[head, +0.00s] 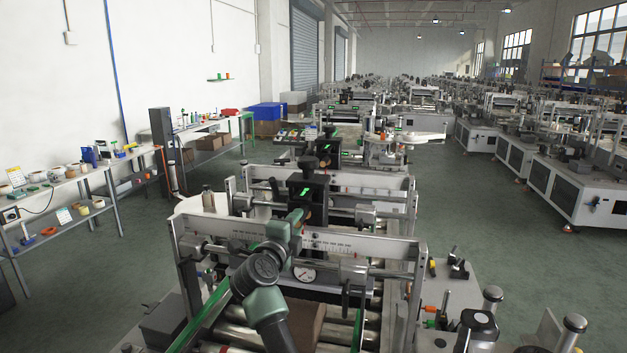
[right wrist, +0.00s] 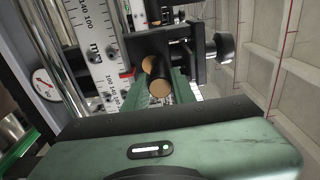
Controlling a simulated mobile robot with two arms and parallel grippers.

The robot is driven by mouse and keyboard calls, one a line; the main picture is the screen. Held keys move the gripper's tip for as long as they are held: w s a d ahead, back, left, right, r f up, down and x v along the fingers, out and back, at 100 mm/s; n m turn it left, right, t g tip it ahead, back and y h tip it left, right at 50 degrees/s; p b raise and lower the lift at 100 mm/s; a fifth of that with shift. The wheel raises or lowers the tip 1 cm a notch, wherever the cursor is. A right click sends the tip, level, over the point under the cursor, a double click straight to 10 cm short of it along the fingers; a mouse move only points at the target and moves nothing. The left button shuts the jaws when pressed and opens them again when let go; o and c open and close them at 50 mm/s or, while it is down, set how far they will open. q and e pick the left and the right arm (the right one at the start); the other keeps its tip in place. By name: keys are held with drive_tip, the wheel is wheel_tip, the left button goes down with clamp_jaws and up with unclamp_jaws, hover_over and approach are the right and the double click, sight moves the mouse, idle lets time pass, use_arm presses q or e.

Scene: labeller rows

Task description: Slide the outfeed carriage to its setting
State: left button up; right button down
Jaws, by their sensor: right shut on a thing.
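The labeller's white crossbeam carries a millimetre scale (head: 330,244), also close up in the right wrist view (right wrist: 96,40). The outfeed carriage (right wrist: 183,50) is a dark block beside the scale, with a dark round knob on its right; a red pointer (right wrist: 127,74) lies at the scale's edge. My right gripper (right wrist: 158,84) has its green fingers on either side of a dark, tan-ended round grip (right wrist: 160,87) at the carriage and is shut on it. In the head view my right gripper (head: 296,217) is at the beam, and my arm hides much of the carriage. My left gripper is not in view.
A pressure gauge (head: 304,273) hangs under the beam, above rollers and a brown box (head: 308,322). A black unit with a green display (head: 306,192) stands just behind. Posts with dark knobs (head: 479,320) are at lower right. Shelves (head: 75,178) stand left.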

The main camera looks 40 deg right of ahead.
drive_tip(key=shift+w+a+b, duration=0.5)
drive_tip(key=shift+w+a, duration=0.75)
drive_tip(key=shift+w, duration=0.1)
drive_tip(key=shift+w+a, duration=0.15)
drive_tip(key=c, duration=1.5)
unclamp_jaws()
drive_tip(key=o, duration=0.4)
drive_tip(key=shift+w+a, duration=0.1)
drive_tip(key=shift+w, duration=0.05)
drive_tip(key=shift+a, duration=0.1)
